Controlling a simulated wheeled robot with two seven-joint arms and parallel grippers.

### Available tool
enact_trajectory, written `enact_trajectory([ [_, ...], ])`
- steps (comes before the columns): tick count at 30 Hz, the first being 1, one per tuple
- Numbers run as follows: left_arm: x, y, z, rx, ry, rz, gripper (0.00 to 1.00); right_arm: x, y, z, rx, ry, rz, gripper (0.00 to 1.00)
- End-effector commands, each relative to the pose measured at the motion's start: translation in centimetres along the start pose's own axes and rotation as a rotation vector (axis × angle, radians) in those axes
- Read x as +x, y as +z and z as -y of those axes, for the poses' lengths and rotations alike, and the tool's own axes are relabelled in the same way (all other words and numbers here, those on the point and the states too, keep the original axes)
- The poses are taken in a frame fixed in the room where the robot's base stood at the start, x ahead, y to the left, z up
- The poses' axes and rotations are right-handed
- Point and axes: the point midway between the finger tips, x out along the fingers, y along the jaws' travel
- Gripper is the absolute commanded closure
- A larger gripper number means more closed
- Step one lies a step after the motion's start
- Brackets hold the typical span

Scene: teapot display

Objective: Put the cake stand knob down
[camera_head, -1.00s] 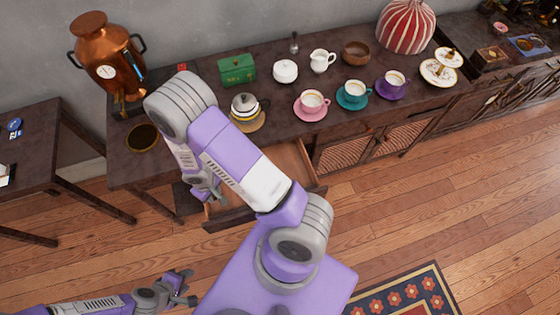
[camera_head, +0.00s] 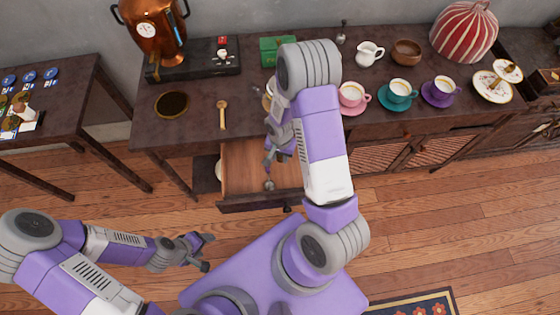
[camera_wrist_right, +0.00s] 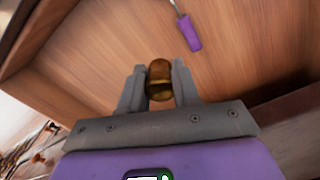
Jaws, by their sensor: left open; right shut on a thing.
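The cake stand knob (camera_wrist_right: 159,80) is a small rounded brass-coloured piece. In the right wrist view it sits between the two fingers of my right gripper (camera_wrist_right: 158,72), which is shut on it. The open wooden drawer (camera_wrist_right: 110,45) lies beyond the fingertips. In the head view my right gripper (camera_head: 268,170) hangs over the open drawer (camera_head: 238,172), and the knob is hard to make out there. I cannot tell how high the knob is above the drawer floor. My left gripper (camera_head: 200,252) is open and empty over the floor, left of my base.
A purple-handled tool (camera_wrist_right: 190,34) lies in the drawer beyond the knob. Cups on saucers line the top. A copper urn (camera_head: 152,32) and a gold spoon-like item (camera_head: 222,114) are at the left.

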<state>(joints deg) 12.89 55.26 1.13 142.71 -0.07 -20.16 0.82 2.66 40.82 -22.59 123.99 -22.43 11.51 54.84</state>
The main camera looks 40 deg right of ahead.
Motion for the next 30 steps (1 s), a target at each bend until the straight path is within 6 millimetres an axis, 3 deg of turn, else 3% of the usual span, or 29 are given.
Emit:
enact_trajectory([
  [12,1.5,-0.1,0.5,0.000,0.000,0.000,0.38,4.7,0.0,0.0,-0.005,0.001,0.001,1.00],
  [29,2.3,-0.1,0.8,0.000,0.000,0.000,0.38,5.8,0.0,0.1,-0.005,-0.001,-0.001,1.00],
  [30,2.2,-0.1,0.8,0.000,0.000,0.000,0.38,5.7,0.0,0.1,-0.005,-0.001,-0.001,0.64],
])
